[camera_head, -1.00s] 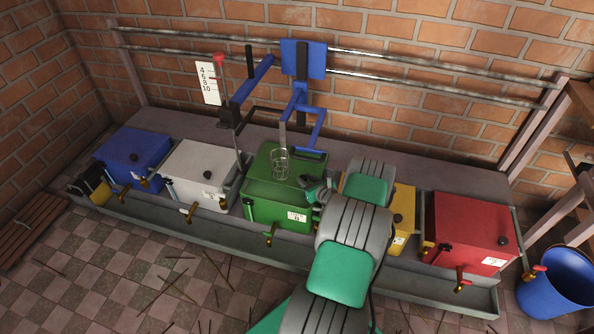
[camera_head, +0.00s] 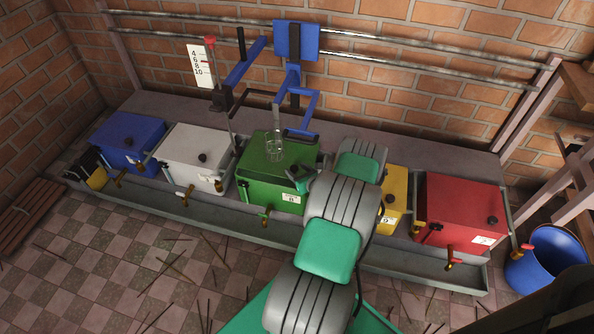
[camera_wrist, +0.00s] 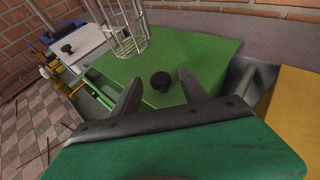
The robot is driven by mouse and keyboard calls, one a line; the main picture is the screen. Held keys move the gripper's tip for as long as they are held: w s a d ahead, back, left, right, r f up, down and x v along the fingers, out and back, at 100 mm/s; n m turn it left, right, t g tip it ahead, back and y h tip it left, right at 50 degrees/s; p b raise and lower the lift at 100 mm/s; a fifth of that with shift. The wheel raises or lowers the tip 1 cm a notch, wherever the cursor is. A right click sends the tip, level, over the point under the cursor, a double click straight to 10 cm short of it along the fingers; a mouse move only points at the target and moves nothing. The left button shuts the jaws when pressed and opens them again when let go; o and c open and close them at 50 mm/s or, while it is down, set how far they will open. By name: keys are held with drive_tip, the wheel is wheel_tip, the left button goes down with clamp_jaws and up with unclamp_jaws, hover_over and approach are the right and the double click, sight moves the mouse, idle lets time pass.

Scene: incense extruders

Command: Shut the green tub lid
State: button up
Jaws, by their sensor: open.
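The green tub (camera_head: 272,197) stands in the middle of the row. Its green lid (camera_head: 262,158) lies down over the tub and looks level in both views; I cannot tell whether it is fully flush. The lid also fills the middle of the wrist view (camera_wrist: 190,55), with its black knob (camera_wrist: 160,82) near the front edge. My gripper (camera_head: 303,178) is at the lid's front right. In the wrist view its fingers (camera_wrist: 160,76) are spread apart, with the knob showing in the gap and nothing gripped. My arm hides the tub's right side.
A wire basket (camera_head: 275,148) hangs from a blue bracket (camera_head: 296,95) over the lid. Blue (camera_head: 128,138), white (camera_head: 190,155), yellow (camera_head: 393,190) and red tubs (camera_head: 460,205) stand alongside, with taps in front. A blue bucket (camera_head: 545,260) is at the right.

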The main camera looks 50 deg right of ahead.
drive_tip(key=p+v, duration=0.2)
drive_tip(key=v, duration=0.6)
drive_tip(key=shift+w, duration=0.1)
